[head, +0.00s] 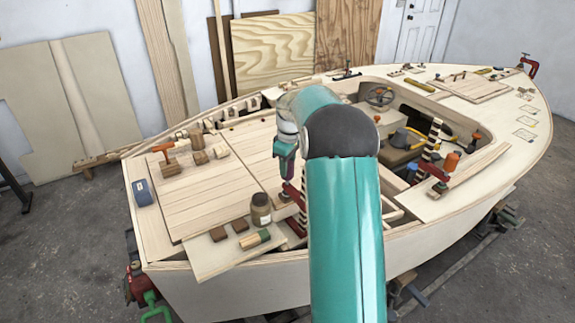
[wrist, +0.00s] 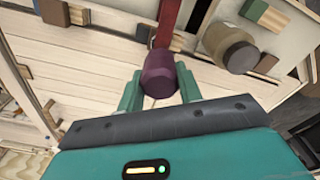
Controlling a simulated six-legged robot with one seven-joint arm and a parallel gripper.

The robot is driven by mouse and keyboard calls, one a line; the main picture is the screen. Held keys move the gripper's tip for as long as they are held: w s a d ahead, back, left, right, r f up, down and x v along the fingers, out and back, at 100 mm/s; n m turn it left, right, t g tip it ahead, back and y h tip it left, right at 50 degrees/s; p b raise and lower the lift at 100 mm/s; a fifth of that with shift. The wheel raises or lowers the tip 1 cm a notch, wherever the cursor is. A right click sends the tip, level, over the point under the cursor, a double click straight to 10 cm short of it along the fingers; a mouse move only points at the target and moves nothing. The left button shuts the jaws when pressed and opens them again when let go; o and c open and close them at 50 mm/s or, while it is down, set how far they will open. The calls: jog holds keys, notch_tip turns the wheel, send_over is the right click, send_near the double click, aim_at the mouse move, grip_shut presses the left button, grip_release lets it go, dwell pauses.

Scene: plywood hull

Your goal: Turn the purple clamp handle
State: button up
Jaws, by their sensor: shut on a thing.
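The purple clamp handle (wrist: 160,72) is a dark, rounded grip in the middle of the wrist view. My gripper (wrist: 159,88) has one teal finger on each side of it and is shut on it. The clamp's red bar (wrist: 168,22) runs away from the handle toward the top of the wrist view. In the head view, my gripper (head: 285,150) points down over the boat's near deck, at the upper end of the red clamp (head: 293,193).
A brown jar (head: 261,209) stands close to the clamp; it also shows in the wrist view (wrist: 230,48). An orange-handled clamp (head: 166,156) stands left, another (head: 449,165) right. The deck panel's middle is clear.

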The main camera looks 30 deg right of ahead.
aim_at(289, 164)
jog(key=shift+f, duration=0.1)
jog(key=o, duration=1)
notch_tip(289, 164, up, 14)
jog(key=shift+s, duration=0.4)
